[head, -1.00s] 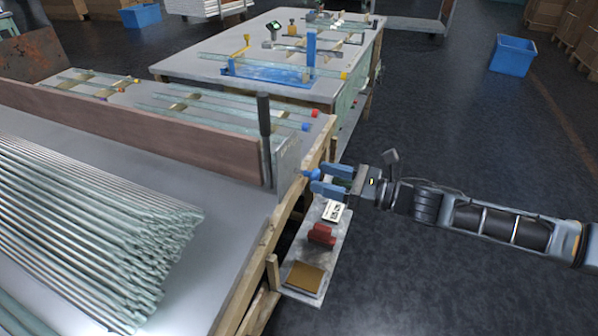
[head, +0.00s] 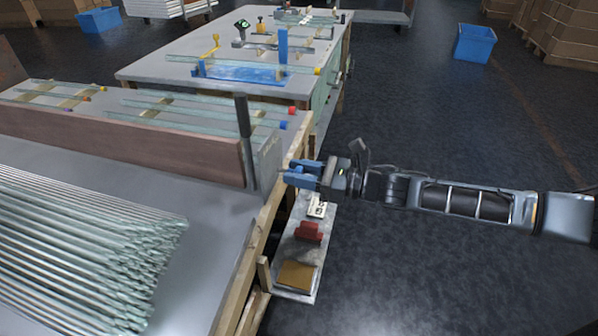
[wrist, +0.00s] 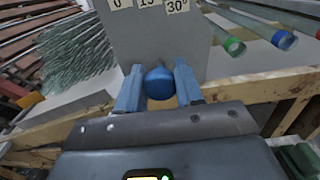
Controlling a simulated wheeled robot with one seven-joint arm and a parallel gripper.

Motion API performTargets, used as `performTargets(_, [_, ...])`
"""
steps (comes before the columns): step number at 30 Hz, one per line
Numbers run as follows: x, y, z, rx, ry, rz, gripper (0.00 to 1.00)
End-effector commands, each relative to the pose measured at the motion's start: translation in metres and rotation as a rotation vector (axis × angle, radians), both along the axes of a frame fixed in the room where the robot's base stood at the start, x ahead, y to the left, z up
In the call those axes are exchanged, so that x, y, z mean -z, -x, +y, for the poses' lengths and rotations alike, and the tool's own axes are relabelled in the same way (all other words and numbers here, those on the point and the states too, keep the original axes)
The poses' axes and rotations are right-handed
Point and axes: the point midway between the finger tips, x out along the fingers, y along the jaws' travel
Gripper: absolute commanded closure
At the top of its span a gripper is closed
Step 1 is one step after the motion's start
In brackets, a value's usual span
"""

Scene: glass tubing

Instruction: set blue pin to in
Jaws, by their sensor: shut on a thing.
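The blue pin (wrist: 159,83) shows its round knob in the wrist view, in front of a grey upright plate (wrist: 165,40) with labels 0, 15 and 30 degrees. My gripper (wrist: 158,86) has one blue finger on each side of the knob and is shut on it. In the head view, my gripper (head: 300,173) is at the right side of the upright plate (head: 268,160), and its fingers hide the knob.
A dark handle (head: 243,128) stands up beside the plate. A low shelf (head: 297,283) below my gripper carries a red block (head: 309,231). Glass tubes (head: 90,250) lie on the bench at left. Open floor lies to the right.

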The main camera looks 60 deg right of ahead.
Motion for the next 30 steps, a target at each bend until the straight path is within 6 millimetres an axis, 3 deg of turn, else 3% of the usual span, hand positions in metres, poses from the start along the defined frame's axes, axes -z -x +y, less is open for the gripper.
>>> performTargets(6, [0.0,0.0,0.001,-0.001,0.0,0.0,1.0])
performTargets(13, [0.0,-0.001,0.001,-0.002,-0.001,-0.001,1.0])
performTargets(21, [0.0,-0.023,0.009,-0.001,-0.001,-0.003,1.0])
performTargets(30, [-0.001,-0.025,0.01,0.0,0.0,-0.003,1.0])
